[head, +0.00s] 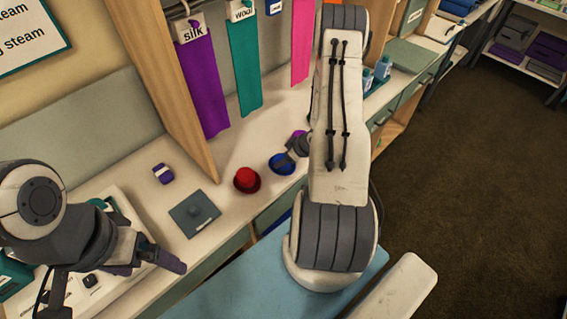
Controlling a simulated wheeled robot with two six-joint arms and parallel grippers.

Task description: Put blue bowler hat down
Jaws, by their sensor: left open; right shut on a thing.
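The blue bowler hat (281,165) is at the counter's front part, right of a red bowler hat (246,179). My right gripper (294,152) is shut on the blue hat, reaching it from the right. The gripper hides part of the hat, and I cannot tell whether its brim touches the counter. A purple thing (299,135), perhaps another hat, shows partly behind my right gripper. My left gripper (150,262) is open and empty at the lower left, over a white board, away from the hats.
Purple (202,85), teal (245,68) and pink cloths hang behind. A wooden upright (168,90) divides the booth. Bottles (383,67) stand further right.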

